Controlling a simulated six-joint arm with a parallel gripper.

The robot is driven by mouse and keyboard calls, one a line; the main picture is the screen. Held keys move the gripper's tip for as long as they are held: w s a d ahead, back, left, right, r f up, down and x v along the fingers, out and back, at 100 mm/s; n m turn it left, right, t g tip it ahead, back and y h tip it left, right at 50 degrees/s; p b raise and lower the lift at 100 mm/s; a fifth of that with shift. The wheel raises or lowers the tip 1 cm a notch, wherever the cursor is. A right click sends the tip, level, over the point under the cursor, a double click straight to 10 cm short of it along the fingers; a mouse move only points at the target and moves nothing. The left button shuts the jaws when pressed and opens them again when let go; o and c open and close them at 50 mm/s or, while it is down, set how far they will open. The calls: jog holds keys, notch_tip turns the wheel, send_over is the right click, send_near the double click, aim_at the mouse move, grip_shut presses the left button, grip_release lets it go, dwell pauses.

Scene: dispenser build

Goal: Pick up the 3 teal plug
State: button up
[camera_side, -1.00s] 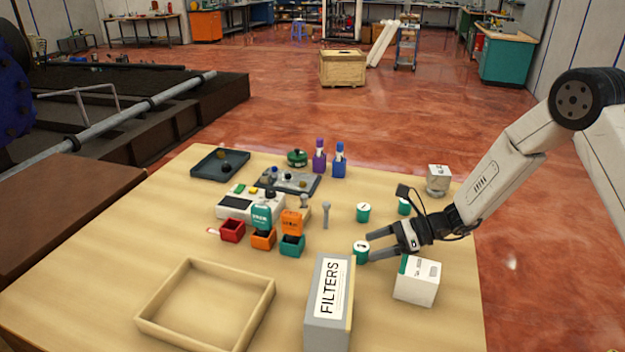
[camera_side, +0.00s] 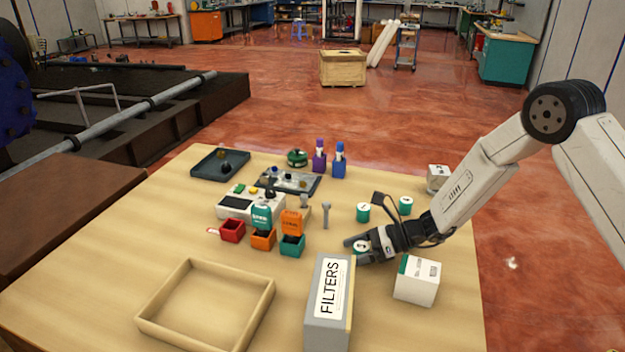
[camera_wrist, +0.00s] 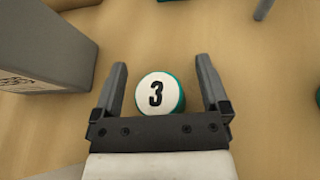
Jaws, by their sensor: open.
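The teal plug marked 3 (camera_wrist: 158,93) has a white round top and teal sides. In the wrist view it stands between the two fingers of my open gripper (camera_wrist: 160,82), with a gap showing on each side. In the side view the plug (camera_side: 361,247) is partly hidden by my gripper (camera_side: 357,249), whose fingers reach around it low over the table. Two other teal plugs with white tops stand behind it in the side view, one at the left (camera_side: 363,211) and one at the right (camera_side: 405,205).
The FILTERS box (camera_side: 330,300) stands close in front of my gripper. A white and teal box (camera_side: 417,281) is to its right. Small red, orange and teal bins, the teal one (camera_side: 292,246) nearest, lie to the left. An empty wooden tray (camera_side: 150,324) is at front left.

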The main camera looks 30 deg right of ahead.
grip_shut()
jog(key=shift+r, duration=0.15)
dwell(0.4)
jog(key=shift+r, duration=0.8)
jog(key=s+d+r, duration=0.1)
jog(key=s+r, duration=0.2)
jog(key=s, duration=0.1)
jog(key=s+r, duration=0.4)
jog(key=s, duration=0.1)
jog(key=s+d+r, duration=0.1)
jog(key=s+r, duration=0.3)
jog(key=shift+s+d, duration=0.35)
